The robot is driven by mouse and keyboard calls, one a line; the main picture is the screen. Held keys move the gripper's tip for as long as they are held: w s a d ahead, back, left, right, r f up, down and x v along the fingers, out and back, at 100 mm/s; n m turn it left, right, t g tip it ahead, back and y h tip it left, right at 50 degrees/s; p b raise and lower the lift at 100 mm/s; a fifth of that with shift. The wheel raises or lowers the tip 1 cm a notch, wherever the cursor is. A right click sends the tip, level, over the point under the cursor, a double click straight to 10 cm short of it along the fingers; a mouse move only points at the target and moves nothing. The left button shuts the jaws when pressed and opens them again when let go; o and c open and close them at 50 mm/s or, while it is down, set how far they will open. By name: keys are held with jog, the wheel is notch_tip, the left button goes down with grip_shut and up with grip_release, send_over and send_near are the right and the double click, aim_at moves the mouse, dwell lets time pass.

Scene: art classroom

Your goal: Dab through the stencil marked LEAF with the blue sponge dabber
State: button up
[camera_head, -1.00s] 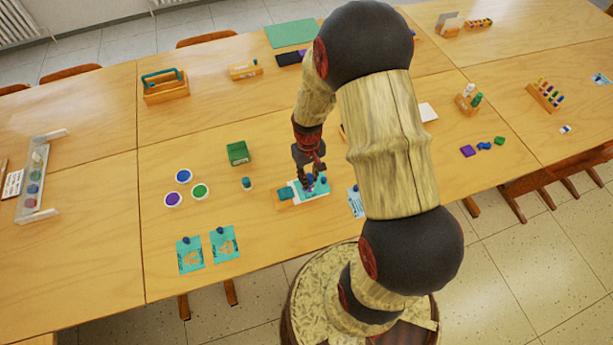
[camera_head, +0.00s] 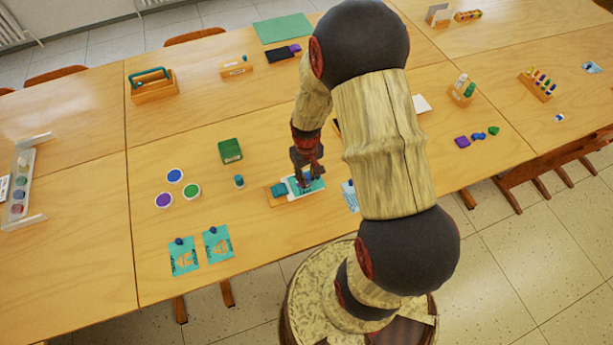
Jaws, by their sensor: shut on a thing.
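My gripper (camera_head: 307,176) points down over a wooden board (camera_head: 278,200) near the table's front edge. It is shut on a small blue thing, which looks like the blue sponge dabber (camera_head: 307,180); the fingers hide much of it. A teal stencil (camera_head: 318,186) lies on the board over something white, directly below the gripper. I cannot tell whether the dabber touches it. Two more teal stencils with blue knobs, one (camera_head: 184,257) and another (camera_head: 218,243), lie at the front left. Their markings are too small to read.
Blue (camera_head: 175,176), purple (camera_head: 163,200) and green (camera_head: 192,191) paint dishes stand to the left. A small teal cylinder (camera_head: 239,181) and a green box (camera_head: 230,151) are nearer the board. A blue-and-white card (camera_head: 350,196) lies right of it, partly behind my arm.

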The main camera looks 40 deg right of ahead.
jog(key=shift+f, duration=0.55)
dwell(1.5)
jog(key=shift+r, duration=0.1)
jog(key=shift+r+p, duration=2.5)
jog(key=shift+r, duration=0.95)
jog(key=shift+f, duration=0.1)
jog(key=shift+w+d+f+b, duration=0.1)
jog(key=shift+w+f+b, duration=0.3)
jog(key=shift+f+b, duration=0.45)
jog(key=shift+w+d+f+b, duration=0.1)
jog(key=shift+w+f+b, duration=0.35)
jog(key=shift+f, duration=0.65)
jog(key=shift+w+d+f+b, duration=0.1)
jog(key=shift+w+f+b, duration=0.2)
jog(key=shift+f+b, duration=0.6)
jog(key=shift+f, duration=0.55)
